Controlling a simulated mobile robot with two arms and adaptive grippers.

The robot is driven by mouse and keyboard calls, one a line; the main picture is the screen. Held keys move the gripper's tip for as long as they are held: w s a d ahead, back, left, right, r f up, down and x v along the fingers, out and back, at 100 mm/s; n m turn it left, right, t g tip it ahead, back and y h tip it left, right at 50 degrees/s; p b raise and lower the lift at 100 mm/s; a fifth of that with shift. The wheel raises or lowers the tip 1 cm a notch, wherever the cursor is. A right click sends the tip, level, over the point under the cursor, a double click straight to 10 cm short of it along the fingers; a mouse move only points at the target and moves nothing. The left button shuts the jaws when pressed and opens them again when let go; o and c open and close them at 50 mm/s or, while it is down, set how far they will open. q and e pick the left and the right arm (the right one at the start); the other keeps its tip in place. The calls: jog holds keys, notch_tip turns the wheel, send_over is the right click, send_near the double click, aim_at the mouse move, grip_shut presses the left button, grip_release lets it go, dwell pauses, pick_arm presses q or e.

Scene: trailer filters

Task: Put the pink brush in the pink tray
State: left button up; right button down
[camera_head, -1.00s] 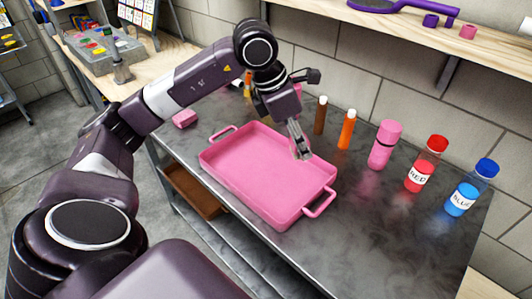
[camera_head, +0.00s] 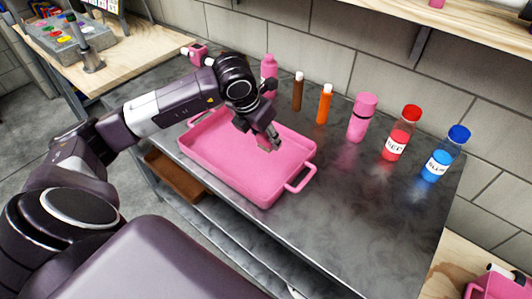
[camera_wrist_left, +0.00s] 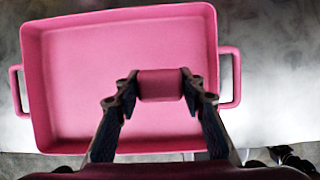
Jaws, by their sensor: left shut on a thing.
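The pink tray (camera_head: 224,160) lies on the dark metal table, with a handle at each end. It also fills much of the left wrist view (camera_wrist_left: 90,60). My left gripper (camera_head: 268,142) is over the back right part of the tray, pointing down. In the left wrist view its fingers are shut on a short pink piece (camera_wrist_left: 160,85), which I take for the pink brush. Only a plain pink block of it shows, and I cannot tell whether it touches the tray floor. The tray looks otherwise empty. My right gripper is not in view.
Behind the tray stand a pink bottle (camera_head: 269,72), a brown bottle (camera_head: 297,94), an orange bottle (camera_head: 325,105), a pink flask (camera_head: 362,120), a red bottle (camera_head: 398,140) and a blue bottle (camera_head: 440,160). The table's front right is clear. A wooden shelf (camera_head: 480,38) hangs above.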

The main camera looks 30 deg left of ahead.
pick_arm(q)
notch_tip(320, 180, down, 8)
jog(key=shift+r+p, duration=0.2)
jog(key=shift+p, duration=0.2)
jog(key=o, duration=0.7)
jog(key=shift+f, duration=0.1)
jog(key=o, duration=0.4)
jog(key=shift+o, duration=0.2)
